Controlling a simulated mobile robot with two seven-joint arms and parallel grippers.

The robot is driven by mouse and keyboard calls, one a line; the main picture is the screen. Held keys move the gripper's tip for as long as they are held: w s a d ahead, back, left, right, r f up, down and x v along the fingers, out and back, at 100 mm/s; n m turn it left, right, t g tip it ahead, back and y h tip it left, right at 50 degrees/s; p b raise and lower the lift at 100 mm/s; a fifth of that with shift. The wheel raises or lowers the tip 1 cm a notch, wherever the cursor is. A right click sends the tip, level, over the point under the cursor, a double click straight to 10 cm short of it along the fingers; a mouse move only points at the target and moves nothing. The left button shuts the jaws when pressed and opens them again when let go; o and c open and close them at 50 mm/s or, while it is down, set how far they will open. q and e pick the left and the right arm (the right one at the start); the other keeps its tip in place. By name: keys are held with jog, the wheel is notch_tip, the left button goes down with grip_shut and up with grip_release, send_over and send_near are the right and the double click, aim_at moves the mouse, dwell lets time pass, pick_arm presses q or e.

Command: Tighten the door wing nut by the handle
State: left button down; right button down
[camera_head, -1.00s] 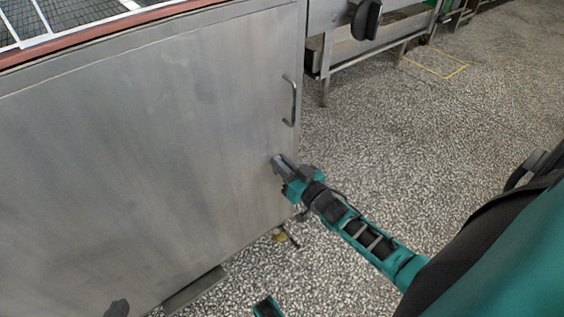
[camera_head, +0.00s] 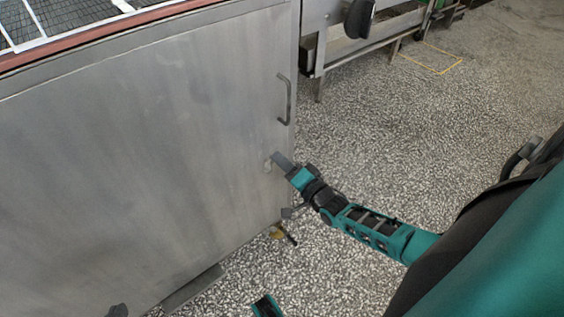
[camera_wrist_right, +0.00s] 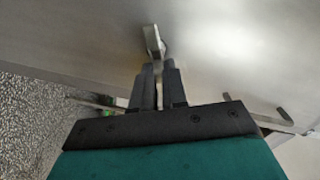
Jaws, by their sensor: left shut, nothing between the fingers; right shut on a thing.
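The grey metal door (camera_head: 150,150) fills the left of the head view, with a vertical bar handle (camera_head: 286,100) near its right edge. The small pale wing nut (camera_head: 268,163) is on the door below the handle, partly hidden by my right gripper (camera_head: 277,161). In the right wrist view, the wing nut (camera_wrist_right: 153,40) stands out from the door at the fingertips of my right gripper (camera_wrist_right: 158,72), which is shut on it.
A mesh belt (camera_head: 75,20) runs above the door's red-brown top edge. A metal frame with a dark knob (camera_head: 358,18) stands beyond the door. A small yellowish thing (camera_head: 276,232) is by the door's lower edge. The speckled floor (camera_head: 430,140) at right is mostly clear.

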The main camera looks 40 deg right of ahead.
pick_arm(q)
jog(key=shift+w+d+f+b, duration=0.2)
jog(key=shift+d+b, duration=0.15)
jog(key=shift+b, duration=0.45)
pick_arm(e)
jog(key=shift+f+m, duration=0.25)
jog(key=shift+m, duration=1.05)
jog(key=shift+f+m, duration=0.25)
jog(key=shift+m, duration=1.05)
jog(key=c, duration=1.2)
grip_release()
jog(key=shift+o, duration=0.2)
